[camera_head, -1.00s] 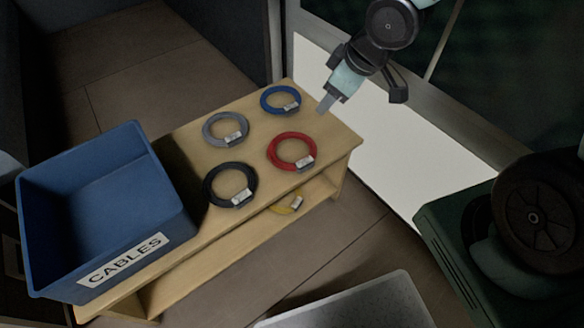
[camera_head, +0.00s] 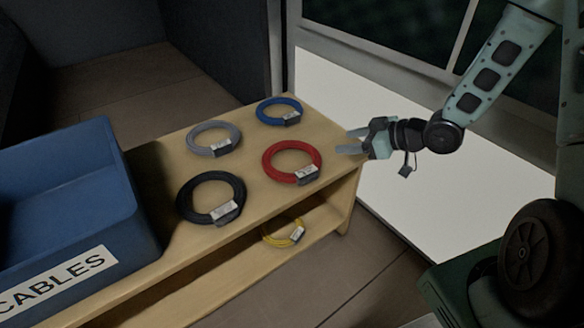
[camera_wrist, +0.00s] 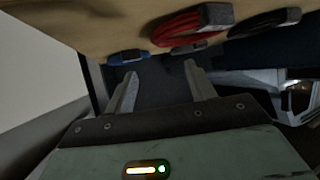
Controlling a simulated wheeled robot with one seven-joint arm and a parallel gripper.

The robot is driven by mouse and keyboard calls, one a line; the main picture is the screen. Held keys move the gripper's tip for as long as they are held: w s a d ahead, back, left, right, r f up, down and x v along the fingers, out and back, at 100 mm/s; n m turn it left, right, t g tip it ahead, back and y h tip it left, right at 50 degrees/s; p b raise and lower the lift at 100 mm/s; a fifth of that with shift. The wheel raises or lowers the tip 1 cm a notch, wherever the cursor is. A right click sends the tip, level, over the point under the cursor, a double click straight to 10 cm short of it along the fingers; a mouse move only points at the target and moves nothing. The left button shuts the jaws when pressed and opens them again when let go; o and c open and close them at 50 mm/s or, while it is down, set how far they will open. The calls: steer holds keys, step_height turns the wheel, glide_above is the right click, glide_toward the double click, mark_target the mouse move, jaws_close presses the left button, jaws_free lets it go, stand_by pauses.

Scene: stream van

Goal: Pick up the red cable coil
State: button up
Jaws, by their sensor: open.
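The red cable coil (camera_head: 291,162) lies flat on the wooden bench top, with its pale-labelled tie at its lower right. It also shows at the top of the wrist view (camera_wrist: 190,28). My gripper (camera_head: 350,141) is open and empty, to the right of the coil near the bench's right end, fingers pointing left toward it. In the wrist view my two fingers (camera_wrist: 160,84) are apart with nothing between them, and the red coil lies above them in the picture, apart from them.
Blue (camera_head: 279,111), grey (camera_head: 213,138) and black (camera_head: 211,198) coils share the bench top (camera_head: 250,180). A yellow coil (camera_head: 283,233) sits on the lower shelf. A blue bin (camera_head: 70,205) labelled CABLES stands at left. A black wheel (camera_head: 535,250) is at lower right.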

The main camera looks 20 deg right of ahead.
mark_target(310, 145)
steer(key=b+x, duration=0.3)
steer(key=x, duration=0.5)
steer(key=shift+w+a+f, duration=0.15)
steer(key=shift+w+f, duration=0.05)
steer(key=b+x, duration=0.3)
steer(key=x, duration=0.2)
steer(key=shift+w+b, duration=0.15)
steer(key=shift+b, duration=0.15)
steer(key=shift+c, duration=0.3)
jaws_close()
